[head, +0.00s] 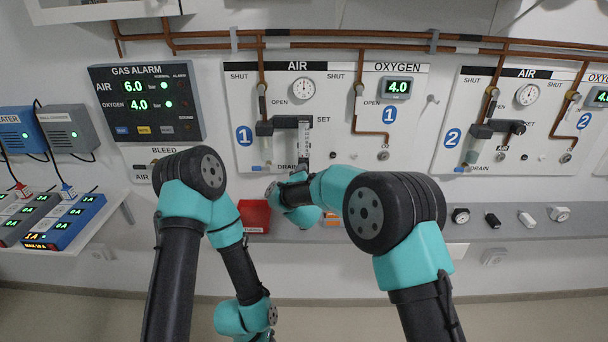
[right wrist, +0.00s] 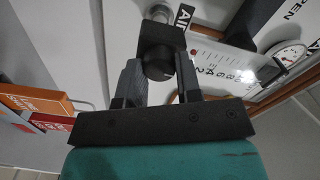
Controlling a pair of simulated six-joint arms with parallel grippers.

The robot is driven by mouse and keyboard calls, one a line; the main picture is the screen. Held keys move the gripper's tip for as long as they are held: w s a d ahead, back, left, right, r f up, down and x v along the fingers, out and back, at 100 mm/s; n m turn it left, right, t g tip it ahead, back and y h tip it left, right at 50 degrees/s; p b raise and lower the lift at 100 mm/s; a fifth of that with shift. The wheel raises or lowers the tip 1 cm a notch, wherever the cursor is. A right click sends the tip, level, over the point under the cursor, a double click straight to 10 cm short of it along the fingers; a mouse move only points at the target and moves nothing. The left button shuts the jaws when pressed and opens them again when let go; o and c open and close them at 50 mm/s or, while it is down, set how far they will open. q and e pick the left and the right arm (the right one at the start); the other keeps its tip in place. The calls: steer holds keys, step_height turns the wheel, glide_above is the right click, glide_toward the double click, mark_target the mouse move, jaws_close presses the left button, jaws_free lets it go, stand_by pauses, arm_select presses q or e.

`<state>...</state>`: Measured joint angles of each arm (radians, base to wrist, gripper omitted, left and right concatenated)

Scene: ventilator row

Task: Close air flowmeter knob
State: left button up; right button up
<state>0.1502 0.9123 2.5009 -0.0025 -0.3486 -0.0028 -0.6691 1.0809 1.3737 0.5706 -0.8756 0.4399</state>
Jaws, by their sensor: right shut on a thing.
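The air flowmeter (head: 305,140) of panel 1 is a clear upright tube with a scale, mounted below the air gauge. Its numbered scale also shows in the right wrist view (right wrist: 222,66). The flowmeter's black round knob (right wrist: 158,66) sits between the fingers of my right gripper (right wrist: 160,54), which is shut on it. In the head view my right wrist lies in front of the lower end of the flowmeter and hides the knob. My left arm is folded at the left, and its gripper is out of the head view.
The gas alarm panel (head: 147,101) is on the wall at the left. A red box (head: 254,216) stands on the shelf (head: 395,229) near my right wrist. Small fittings, such as a black one (head: 460,215), lie along the shelf.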

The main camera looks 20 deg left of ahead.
steer(key=shift+n, duration=0.5)
steer(key=o, duration=0.9)
steer(key=shift+o, duration=0.2)
steer(key=shift+s, duration=0.1)
steer(key=v, duration=1.7)
steer(key=shift+s+f, duration=0.1)
